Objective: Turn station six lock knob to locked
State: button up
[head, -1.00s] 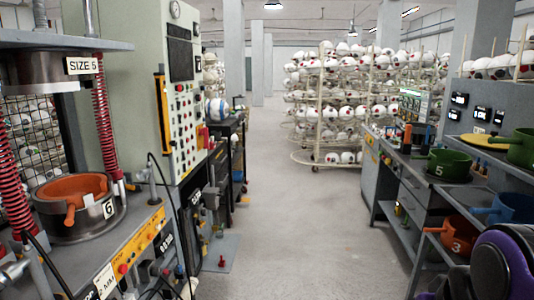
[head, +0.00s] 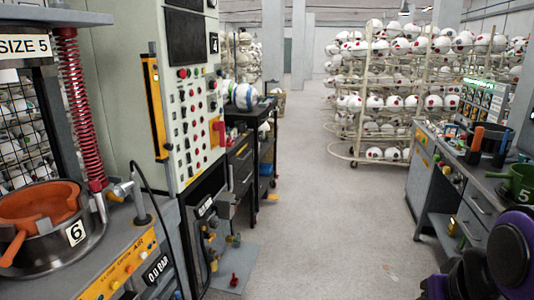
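The station with the "6" label (head: 75,233) stands at the left of the head view. Its dark round pot holds an orange mould (head: 38,208), under a "SIZE 5" sign (head: 22,46). A yellow strip (head: 120,272) with small knobs and a "0.0 BAR" display (head: 158,269) run along its front edge. A metal fitting with a lever (head: 124,188) stands beside the pot. I cannot tell which part is the lock knob or how it is set. Purple and black links of my arm show at the lower right. My gripper is not in view.
A tall control panel (head: 190,115) with coloured buttons stands behind the station. A dark cart (head: 248,125) with a ball stands beyond it. Ball racks (head: 385,100) fill the back. A workbench (head: 470,190) is at the right. The grey floor (head: 330,210) between is clear.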

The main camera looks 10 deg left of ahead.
aim_at(95, 186)
jog(key=i+u, duration=0.4)
jog(key=i+l+u, duration=0.2)
jog(key=i+u, duration=0.15)
jog(key=i, duration=0.2)
jog(key=i+u, duration=0.15)
jog(key=u, duration=0.25)
jog(key=i+u, duration=0.2)
jog(key=u, duration=0.25)
jog(key=i+l+u, duration=0.1)
jog(key=u, duration=0.3)
